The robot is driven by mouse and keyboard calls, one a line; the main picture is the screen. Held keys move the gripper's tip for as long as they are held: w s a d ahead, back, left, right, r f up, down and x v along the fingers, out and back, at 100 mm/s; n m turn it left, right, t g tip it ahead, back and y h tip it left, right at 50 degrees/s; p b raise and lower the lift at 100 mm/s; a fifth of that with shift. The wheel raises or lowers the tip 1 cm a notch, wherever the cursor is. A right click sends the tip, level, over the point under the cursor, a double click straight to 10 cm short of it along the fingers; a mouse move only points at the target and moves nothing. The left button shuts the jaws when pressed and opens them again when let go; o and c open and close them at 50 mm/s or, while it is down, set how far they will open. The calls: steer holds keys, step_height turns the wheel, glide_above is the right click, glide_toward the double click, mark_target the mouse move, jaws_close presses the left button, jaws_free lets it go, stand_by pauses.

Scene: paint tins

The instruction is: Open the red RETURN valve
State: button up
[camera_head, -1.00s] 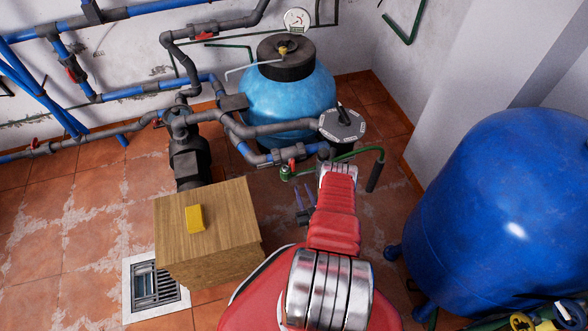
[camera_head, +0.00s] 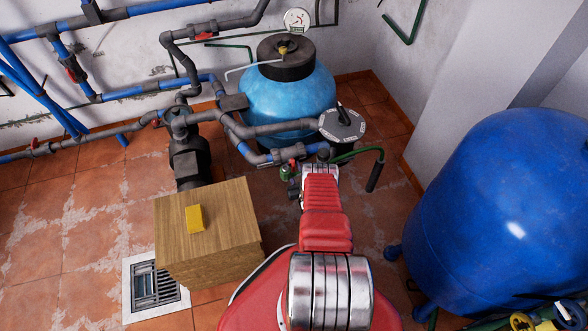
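Several small red valve handles show on the pipes. One red handle (camera_head: 204,36) is on the upper grey pipe, and one (camera_head: 71,75) is on the blue pipe at the left. Another red handle (camera_head: 34,143) is on the low pipe at the far left. A valve on the pipe in front of the light blue tank is largely covered by my red arm's far end. No RETURN label can be read, so I cannot tell which valve bears it. My gripper is hidden behind my arm, and its fingers do not show.
A light blue tank (camera_head: 287,98) stands at the back. A large dark blue tank (camera_head: 490,210) fills the right. A wooden box (camera_head: 235,222) with a yellow block (camera_head: 195,218) stands left of my arm. A floor drain (camera_head: 153,287) lies beside it.

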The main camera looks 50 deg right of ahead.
steer(key=shift+c, duration=0.2)
jaws_close()
